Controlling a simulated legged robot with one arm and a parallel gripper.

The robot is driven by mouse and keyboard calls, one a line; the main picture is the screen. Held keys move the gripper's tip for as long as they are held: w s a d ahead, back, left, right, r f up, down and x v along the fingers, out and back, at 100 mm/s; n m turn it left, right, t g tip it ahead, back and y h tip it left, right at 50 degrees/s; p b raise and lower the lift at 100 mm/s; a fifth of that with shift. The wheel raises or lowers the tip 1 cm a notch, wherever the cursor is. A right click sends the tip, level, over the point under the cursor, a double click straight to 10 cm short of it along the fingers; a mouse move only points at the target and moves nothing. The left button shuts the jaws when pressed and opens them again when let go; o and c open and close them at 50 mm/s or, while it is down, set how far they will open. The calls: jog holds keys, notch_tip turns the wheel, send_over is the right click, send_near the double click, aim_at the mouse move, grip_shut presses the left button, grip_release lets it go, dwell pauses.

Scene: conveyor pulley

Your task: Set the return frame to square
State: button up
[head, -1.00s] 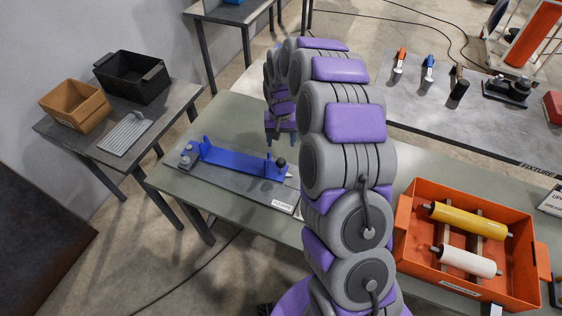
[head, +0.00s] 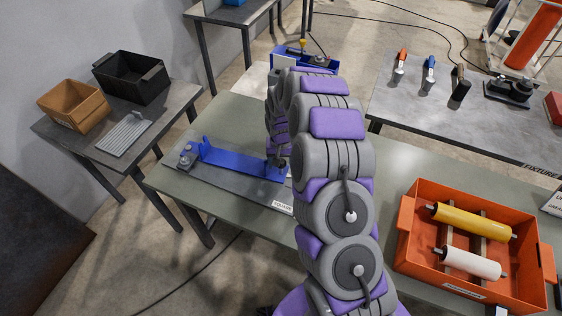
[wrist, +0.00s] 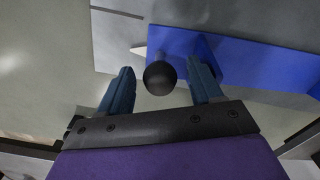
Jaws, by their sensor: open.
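The blue return frame (head: 236,160) lies on a grey base plate (head: 222,181) on the green table, with upright tabs at its left end. In the wrist view, the blue frame (wrist: 255,62) fills the upper right, and a black ball knob (wrist: 160,78) stands on a post at its end. A pale pointer (wrist: 139,50) sticks out beside the frame's end. My gripper (wrist: 161,82) is open, with one blue finger on each side of the knob. I cannot tell whether either finger touches it. In the head view my arm partly hides the frame's right end.
An orange crate (head: 405,232) with a yellow roller (head: 472,220) and a white roller (head: 473,263) stands on the right. A side table at left holds a brown bin (head: 72,104) and a black bin (head: 130,75). Hand tools lie on the grey bench (head: 420,107) behind.

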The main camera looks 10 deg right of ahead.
jog(key=shift+c, duration=0.2)
grip_shut()
dwell(0.3)
jog(key=shift+m, duration=0.6)
jog(key=shift+s+a+p, duration=0.25)
jog(key=shift+s+a, duration=0.35)
jog(key=shift+s, duration=0.25)
jog(key=shift+s+a+p, duration=0.25)
jog(key=shift+s+a, duration=0.3)
jog(key=shift+s, duration=0.25)
jog(key=shift+o, duration=0.2)
grip_release()
